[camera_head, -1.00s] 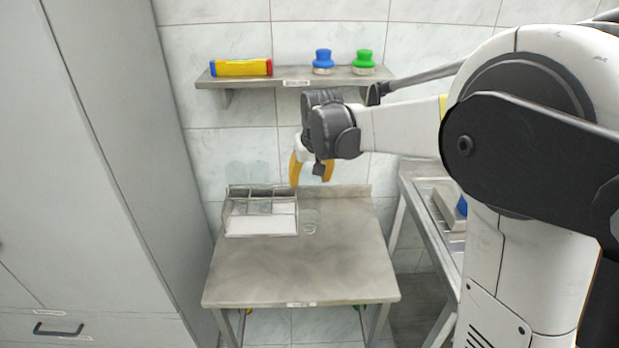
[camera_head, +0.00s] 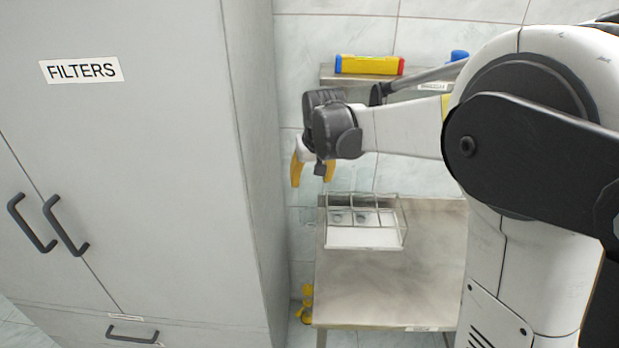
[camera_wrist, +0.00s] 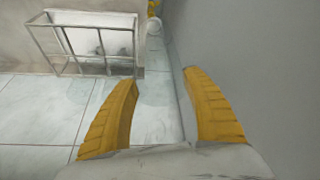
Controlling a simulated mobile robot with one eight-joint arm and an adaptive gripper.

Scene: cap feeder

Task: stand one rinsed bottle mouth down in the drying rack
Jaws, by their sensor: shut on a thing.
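My gripper (camera_head: 313,180) is up beside the cabinet, left of the rack and above it, its yellow fingers pointing down. In the wrist view the fingers (camera_wrist: 163,85) stand apart, shut on what seems a clear bottle; its outline barely shows, so I cannot tell which end is its mouth. The wire drying rack (camera_head: 365,247) stands on the back left of the steel table, with open compartments and a white base. It also shows upper left in the wrist view (camera_wrist: 84,74). Faint rounded grey shapes show within its back compartments; I cannot tell what they are.
A tall grey cabinet (camera_head: 140,180) labelled FILTERS stands close on the left. A wall shelf (camera_head: 332,76) above the table holds a yellow and red box (camera_head: 368,65) and a blue-topped item (camera_head: 458,56). The steel table (camera_head: 390,290) is clear in front of the rack.

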